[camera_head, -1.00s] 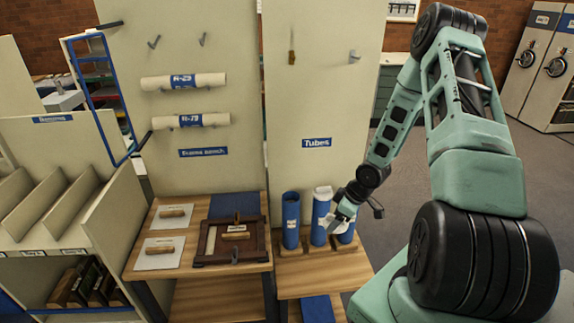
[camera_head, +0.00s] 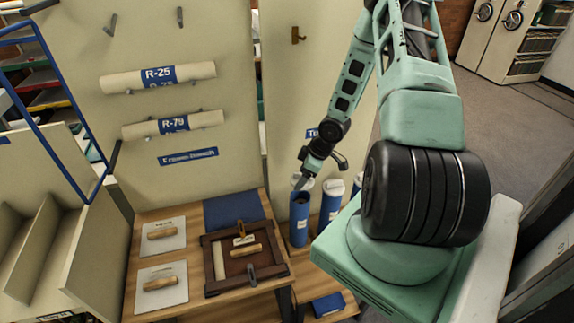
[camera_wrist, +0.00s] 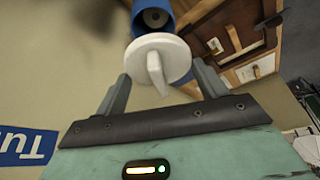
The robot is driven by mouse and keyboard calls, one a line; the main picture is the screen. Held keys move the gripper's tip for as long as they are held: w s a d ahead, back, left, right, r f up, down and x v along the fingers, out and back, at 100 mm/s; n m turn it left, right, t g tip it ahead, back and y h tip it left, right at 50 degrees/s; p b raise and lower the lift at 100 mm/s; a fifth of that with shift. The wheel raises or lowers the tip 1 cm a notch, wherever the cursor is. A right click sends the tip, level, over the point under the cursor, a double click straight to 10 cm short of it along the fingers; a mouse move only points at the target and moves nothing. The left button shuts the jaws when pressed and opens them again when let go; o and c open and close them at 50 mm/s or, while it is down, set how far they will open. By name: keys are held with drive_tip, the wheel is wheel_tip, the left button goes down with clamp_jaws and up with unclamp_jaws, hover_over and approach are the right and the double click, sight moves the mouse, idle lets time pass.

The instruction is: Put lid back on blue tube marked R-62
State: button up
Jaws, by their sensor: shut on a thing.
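A white round lid (camera_wrist: 178,52) with a raised grip is held between the fingers of my gripper (camera_wrist: 160,70). In the head view my gripper (camera_head: 304,181) is above the left blue tube (camera_head: 299,226), with the white lid close over its back rim. This tube stands upright with its dark open mouth showing. In the wrist view the blue tube (camera_wrist: 146,7) shows just beyond the lid, which is apart from its mouth. A second blue tube (camera_head: 329,218) with a white top stands to its right. A third is mostly hidden by my arm. The tube markings are too small to read.
The tubes stand on a wooden shelf before an upright panel with a blue sign, partly hidden by my arm. A wooden frame (camera_head: 215,285) lies on the bench to the left, near two white plates with wooden handles. Rolls R-25 (camera_head: 125,81) and R-79 (camera_head: 143,129) hang above.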

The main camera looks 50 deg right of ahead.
drive_tip(key=shift+w+f, duration=0.1)
drive_tip(key=shift+w, duration=0.25)
wheel_tip(320, 180, down, 5)
drive_tip(key=b, duration=0.5)
drive_tip(key=shift+f+b, duration=0.6)
drive_tip(key=shift+b, duration=0.05)
drive_tip(key=shift+s+r+p, duration=0.1)
drive_tip(key=shift+p, duration=0.35)
idle(0.5)
drive_tip(key=shift+f, duration=0.25)
idle(1.5)
drive_tip(key=o, duration=1)
drive_tip(key=shift+o, duration=0.5)
